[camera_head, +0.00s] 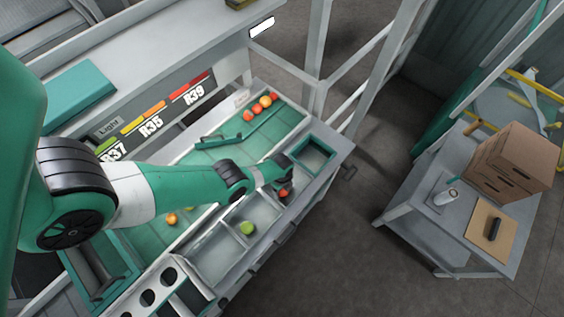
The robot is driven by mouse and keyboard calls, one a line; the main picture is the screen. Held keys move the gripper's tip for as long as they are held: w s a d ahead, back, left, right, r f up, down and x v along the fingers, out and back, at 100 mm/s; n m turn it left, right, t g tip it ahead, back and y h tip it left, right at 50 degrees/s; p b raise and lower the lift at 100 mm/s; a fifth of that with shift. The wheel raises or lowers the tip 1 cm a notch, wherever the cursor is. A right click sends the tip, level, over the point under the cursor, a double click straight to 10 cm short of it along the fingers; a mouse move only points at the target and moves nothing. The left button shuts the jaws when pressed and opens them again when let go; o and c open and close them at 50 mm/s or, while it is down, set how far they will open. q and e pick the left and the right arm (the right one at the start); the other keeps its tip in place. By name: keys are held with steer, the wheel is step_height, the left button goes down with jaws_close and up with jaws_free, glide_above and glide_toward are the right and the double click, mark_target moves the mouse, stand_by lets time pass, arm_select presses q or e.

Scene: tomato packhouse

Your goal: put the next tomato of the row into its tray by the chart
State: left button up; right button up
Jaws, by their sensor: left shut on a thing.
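My left gripper (284,186) is shut on a red tomato (284,194), partly hidden by the fingers. It is over the far end of the row of grey trays (215,254); I cannot tell whether the tomato touches the tray. A green tomato (247,228) lies in a tray nearer the picture's bottom. The chart (154,114) on the panel shows green by R37, yellow to orange by R35 and red by R39. Several orange-red tomatoes (265,101) stand in a row at the green bench's far end. An orange tomato (172,218) lies below my forearm. My right gripper is out of view.
A green-rimmed bin (313,153) is at the bench's right corner. A grey rack with round holes (148,298) is at the bottom. A side table (408,200) at right holds cardboard boxes (512,160), a white cylinder and a clipboard. Open floor lies between.

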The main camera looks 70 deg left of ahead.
arm_select(q)
steer(key=shift+f+b, duration=0.35)
steer(key=shift+f, duration=0.05)
steer(key=o, duration=0.9)
steer(key=shift+c, duration=1.2)
step_height(320, 180, up, 7)
steer(key=p, duration=0.7)
steer(key=shift+r, duration=0.1)
